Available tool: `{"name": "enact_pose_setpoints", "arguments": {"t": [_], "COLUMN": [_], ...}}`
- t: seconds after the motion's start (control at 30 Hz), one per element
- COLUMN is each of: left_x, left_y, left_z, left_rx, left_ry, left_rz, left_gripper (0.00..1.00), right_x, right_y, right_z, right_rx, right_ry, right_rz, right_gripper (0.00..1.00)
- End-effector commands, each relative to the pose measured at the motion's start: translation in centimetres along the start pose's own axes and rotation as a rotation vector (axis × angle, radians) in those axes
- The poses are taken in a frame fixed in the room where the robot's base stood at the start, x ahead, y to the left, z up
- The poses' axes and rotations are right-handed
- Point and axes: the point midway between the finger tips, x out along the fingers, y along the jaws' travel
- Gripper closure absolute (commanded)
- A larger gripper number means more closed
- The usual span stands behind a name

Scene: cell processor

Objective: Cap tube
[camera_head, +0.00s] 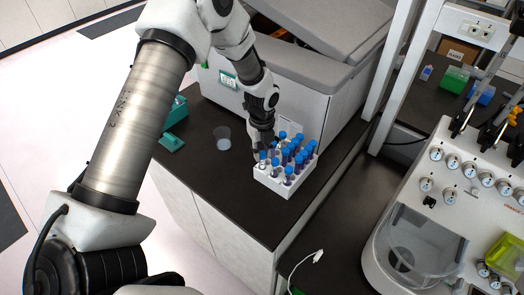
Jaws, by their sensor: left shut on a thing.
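A white rack (268,182) stands near the front right edge of the black bench and holds several upright tubes with blue caps. My left gripper (262,149) reaches down from above at the rack's left end. Part of the rack's back left side is hidden behind the gripper. My right gripper is out of view.
A clear cup (222,137) and a teal box (176,112) stand left of the gripper on the black bench (221,178). A large grey machine (302,100) stands behind the rack. A white instrument with knobs (467,165) is at the right.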

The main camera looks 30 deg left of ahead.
Motion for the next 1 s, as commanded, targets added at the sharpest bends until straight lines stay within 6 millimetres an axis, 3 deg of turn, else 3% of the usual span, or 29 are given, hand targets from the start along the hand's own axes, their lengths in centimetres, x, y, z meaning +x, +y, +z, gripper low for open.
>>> {"name": "enact_pose_setpoints", "arguments": {"t": [0.23,0.5,0.73,0.77,0.8,0.83,1.0], "left_x": [0.05,0.07,0.04,0.04,0.04,0.04,0.03], "left_y": [0.04,-0.02,-0.02,-0.02,-0.03,-0.03,-0.04], "left_z": [-0.02,0.04,0.04,0.04,0.04,0.04,0.05], "left_rx": [0.055,0.52,0.551,0.551,0.55,0.55,0.548], "left_ry": [0.001,0.0,0.0,0.0,0.0,0.0,0.0], "left_rz": [0.001,0.001,0.001,0.001,0.001,0.001,0.001], "left_gripper": [1.0,1.0,1.0,0.7,0.55,0.51,0.51], "right_x": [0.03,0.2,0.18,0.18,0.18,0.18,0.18], "right_y": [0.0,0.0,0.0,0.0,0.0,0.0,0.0], "right_z": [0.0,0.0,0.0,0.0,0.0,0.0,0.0], "right_rx": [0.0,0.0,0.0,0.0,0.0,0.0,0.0], "right_ry": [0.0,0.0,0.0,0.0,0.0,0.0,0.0], "right_rz": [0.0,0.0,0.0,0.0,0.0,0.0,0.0], "right_gripper": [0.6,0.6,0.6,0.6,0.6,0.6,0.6]}}
